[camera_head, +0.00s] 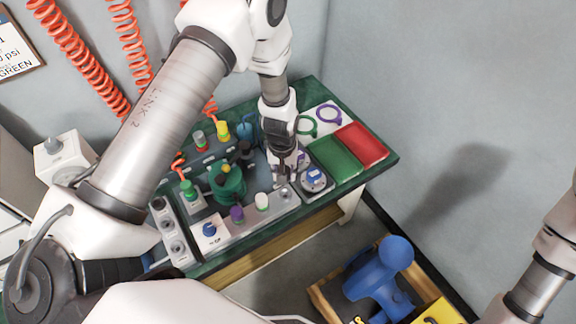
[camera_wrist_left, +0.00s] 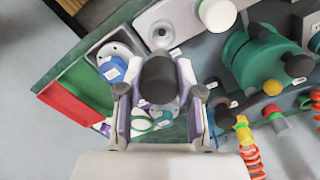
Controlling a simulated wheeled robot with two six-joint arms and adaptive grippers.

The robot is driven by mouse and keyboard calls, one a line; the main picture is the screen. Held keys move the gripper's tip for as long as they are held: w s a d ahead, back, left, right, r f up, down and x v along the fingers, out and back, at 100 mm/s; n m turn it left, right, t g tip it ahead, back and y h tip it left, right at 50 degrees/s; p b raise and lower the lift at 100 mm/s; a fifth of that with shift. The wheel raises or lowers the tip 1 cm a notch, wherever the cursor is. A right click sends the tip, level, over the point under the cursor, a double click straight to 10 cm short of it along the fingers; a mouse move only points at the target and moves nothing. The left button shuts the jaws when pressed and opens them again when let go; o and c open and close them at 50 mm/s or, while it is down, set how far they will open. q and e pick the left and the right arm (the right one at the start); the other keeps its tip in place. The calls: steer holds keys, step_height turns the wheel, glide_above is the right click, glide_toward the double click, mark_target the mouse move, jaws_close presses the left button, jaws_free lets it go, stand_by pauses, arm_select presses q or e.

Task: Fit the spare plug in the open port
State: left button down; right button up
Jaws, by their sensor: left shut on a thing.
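My left gripper (camera_head: 287,172) hangs over the right end of the grey port block (camera_head: 250,224). In the left wrist view the left gripper (camera_wrist_left: 160,100) is shut on a dark grey, round-topped plug (camera_wrist_left: 158,80), held between its two purple-padded fingers. An open port (camera_wrist_left: 162,34), a dark hole in the pale block, shows just beyond the plug; it also shows in the head view (camera_head: 284,192). The plug is apart from the port. A white plug (camera_head: 262,201) and a purple plug (camera_head: 237,213) stand in the same block. My right gripper is outside the frames.
A green round vessel (camera_head: 228,184) stands behind the block. A blue-capped round fitting (camera_head: 314,176) sits right of my gripper. Green (camera_head: 333,159) and red (camera_head: 362,145) trays lie farther right.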

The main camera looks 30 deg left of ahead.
arm_select(q)
steer(key=shift+f+b, duration=1.85)
steer(key=shift+f, duration=0.65)
steer(key=shift+f+b, duration=0.8)
steer(key=shift+f, duration=0.65)
steer(key=c, duration=0.7)
jaws_free()
steer(key=shift+r, duration=0.15)
step_height(320, 180, up, 12)
steer(key=shift+s+a+f, duration=0.1)
steer(key=shift+s+a, duration=0.05)
